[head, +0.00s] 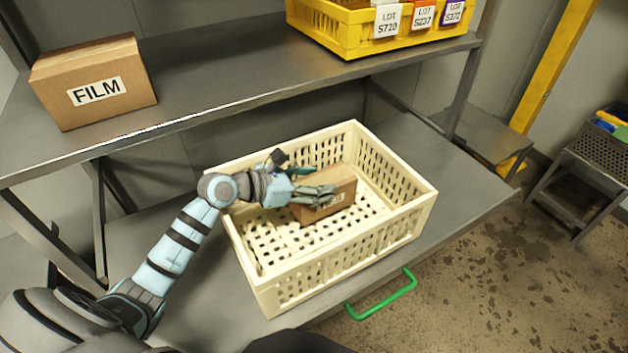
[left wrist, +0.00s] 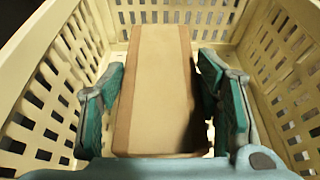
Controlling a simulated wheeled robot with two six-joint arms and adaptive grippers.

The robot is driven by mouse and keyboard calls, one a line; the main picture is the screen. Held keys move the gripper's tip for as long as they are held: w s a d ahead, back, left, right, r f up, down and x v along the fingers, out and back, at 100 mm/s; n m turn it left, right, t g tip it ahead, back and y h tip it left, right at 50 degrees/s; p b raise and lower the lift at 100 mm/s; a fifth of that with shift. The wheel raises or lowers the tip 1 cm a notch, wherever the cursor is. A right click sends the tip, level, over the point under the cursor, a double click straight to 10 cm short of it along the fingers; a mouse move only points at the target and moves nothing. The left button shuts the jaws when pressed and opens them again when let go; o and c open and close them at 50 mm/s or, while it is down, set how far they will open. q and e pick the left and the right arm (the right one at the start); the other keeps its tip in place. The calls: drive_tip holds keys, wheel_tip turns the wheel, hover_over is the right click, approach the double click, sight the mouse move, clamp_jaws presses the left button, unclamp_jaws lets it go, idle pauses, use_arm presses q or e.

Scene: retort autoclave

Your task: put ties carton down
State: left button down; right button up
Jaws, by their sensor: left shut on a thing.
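The ties carton (head: 345,190) is a small brown box with a white label, partly covered by my gripper so the label does not read fully. It is inside the cream crate (head: 330,285), near its back part. My left gripper (head: 322,183) reaches over the crate's left side and is shut on the carton. In the left wrist view the carton (left wrist: 158,85) stands between the two green-padded fingers, with the crate's slotted walls around it. I cannot tell whether its underside touches the crate floor. My right gripper is not in view.
The crate stands on a grey lower shelf (head: 455,205) with a green handle (head: 382,296) at its front. Above are a FILM carton (head: 95,85) and a yellow crate (head: 345,38) with lot tags on the upper shelf (head: 240,75). The crate floor has free room in front of the carton.

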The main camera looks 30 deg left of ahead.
use_arm(q)
drive_tip(key=shift+f, duration=0.15)
drive_tip(key=c, duration=0.5)
unclamp_jaws()
drive_tip(key=shift+s, duration=0.15)
drive_tip(key=shift+r, duration=0.35)
drive_tip(key=shift+r+p, duration=0.65)
drive_tip(key=shift+p, duration=0.1)
drive_tip(key=v, duration=0.4)
drive_tip(key=shift+a+f, duration=0.2)
drive_tip(key=shift+f, duration=0.2)
drive_tip(key=p+v, duration=0.1)
drive_tip(key=v, duration=0.6)
drive_tip(key=shift+s+a+r, duration=0.1)
drive_tip(key=shift+s+r, duration=0.15)
drive_tip(key=shift+s, duration=0.05)
